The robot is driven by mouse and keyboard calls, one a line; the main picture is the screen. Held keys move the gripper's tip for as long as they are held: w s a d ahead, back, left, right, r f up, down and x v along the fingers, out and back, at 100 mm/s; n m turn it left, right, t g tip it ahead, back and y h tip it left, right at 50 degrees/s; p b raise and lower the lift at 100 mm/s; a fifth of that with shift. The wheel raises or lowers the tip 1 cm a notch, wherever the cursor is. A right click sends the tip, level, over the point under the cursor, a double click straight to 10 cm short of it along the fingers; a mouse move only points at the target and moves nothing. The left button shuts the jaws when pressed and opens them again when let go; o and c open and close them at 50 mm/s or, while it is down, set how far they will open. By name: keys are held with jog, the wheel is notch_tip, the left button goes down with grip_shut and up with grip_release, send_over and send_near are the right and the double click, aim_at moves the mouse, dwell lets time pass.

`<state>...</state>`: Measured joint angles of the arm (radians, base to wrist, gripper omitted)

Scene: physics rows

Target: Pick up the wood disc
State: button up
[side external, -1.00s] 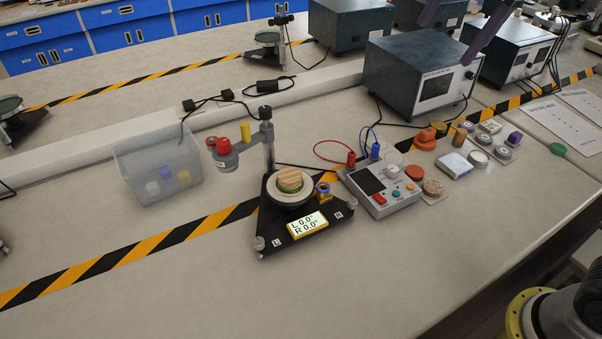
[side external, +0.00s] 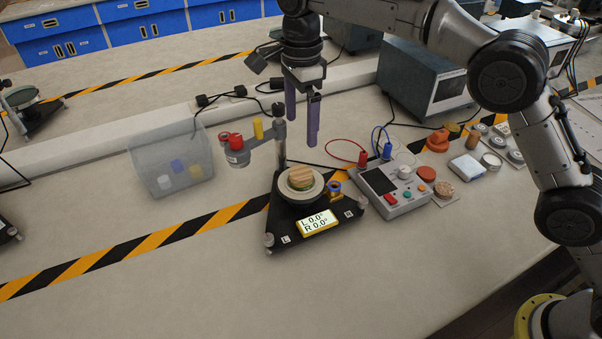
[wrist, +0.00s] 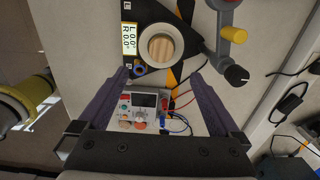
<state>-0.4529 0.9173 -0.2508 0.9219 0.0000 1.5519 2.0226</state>
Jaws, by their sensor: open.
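The wood disc (side external: 301,176) is light brown with stripes and lies on the round pale platform of a black three-cornered stand (side external: 283,222). A greenish edge shows beneath the disc. In the wrist view the disc (wrist: 161,47) shows from above, near the top middle, beyond the fingertips. My gripper (side external: 302,131) has purple fingers and is open and empty. In the side view it hangs above the stand, apart from the disc. In the wrist view my gripper (wrist: 160,75) has its fingers spread, with the disc's column of the picture between them.
A post with an arm carrying red and yellow pieces (side external: 240,147) rises behind the stand. A control box (side external: 388,190) with cables stands to the right. A clear bin (side external: 170,160) is at left. The front table is clear.

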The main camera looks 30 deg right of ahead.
aim_at(301, 172)
notch_tip(301, 172, down, 12)
jog(key=shift+w+f, duration=0.15)
jog(key=shift+f, duration=0.05)
jog(key=c, duration=1.4)
jog(key=shift+r, duration=0.1)
